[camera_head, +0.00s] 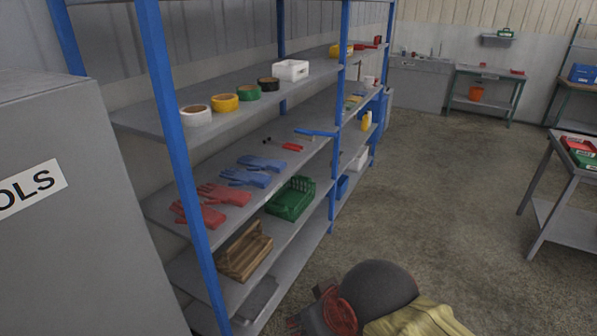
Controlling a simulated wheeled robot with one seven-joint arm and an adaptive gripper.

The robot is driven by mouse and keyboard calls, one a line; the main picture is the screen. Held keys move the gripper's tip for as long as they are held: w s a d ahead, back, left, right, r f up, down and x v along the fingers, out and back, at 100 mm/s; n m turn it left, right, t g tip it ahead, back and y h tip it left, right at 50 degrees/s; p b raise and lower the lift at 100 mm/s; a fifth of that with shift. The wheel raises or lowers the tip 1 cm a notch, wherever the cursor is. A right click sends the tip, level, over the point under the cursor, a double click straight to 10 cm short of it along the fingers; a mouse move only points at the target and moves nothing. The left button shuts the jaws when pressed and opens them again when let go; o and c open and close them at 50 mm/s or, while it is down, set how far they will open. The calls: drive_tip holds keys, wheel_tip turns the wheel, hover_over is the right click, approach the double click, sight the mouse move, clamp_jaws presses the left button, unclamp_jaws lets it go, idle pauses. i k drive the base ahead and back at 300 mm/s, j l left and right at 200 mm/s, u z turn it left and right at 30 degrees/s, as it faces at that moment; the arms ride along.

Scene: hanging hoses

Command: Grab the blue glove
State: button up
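Two blue gloves lie side by side on the middle shelf of the blue-posted rack, one farther back (263,164) and one nearer (246,178). They lie flat with fingers pointing left. Two red gloves (226,194) lie on the same shelf, just nearer to me; a blue post partly hides the nearest one. My gripper cannot be made out in this view. A dark rounded shape with red and yellowish parts at the bottom edge may be part of my arm.
The shelving rack (160,207) has blue posts. Tape rolls (224,102) stand on the shelf above the gloves; a green crate (291,199) and a wooden box (244,252) stand below. A grey cabinet (80,250) is at left. Open floor (430,200) lies right of the rack.

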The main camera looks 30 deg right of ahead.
sight(241, 177)
drive_tip(key=z, duration=0.15)
drive_tip(key=i+z, duration=0.15)
drive_tip(key=i, duration=0.3)
drive_tip(key=i+j+z, duration=0.1)
drive_tip(key=i, duration=0.3)
drive_tip(key=i+j+z, duration=0.15)
drive_tip(key=i, duration=0.25)
drive_tip(key=i+j+z, duration=0.15)
drive_tip(key=i, duration=0.3)
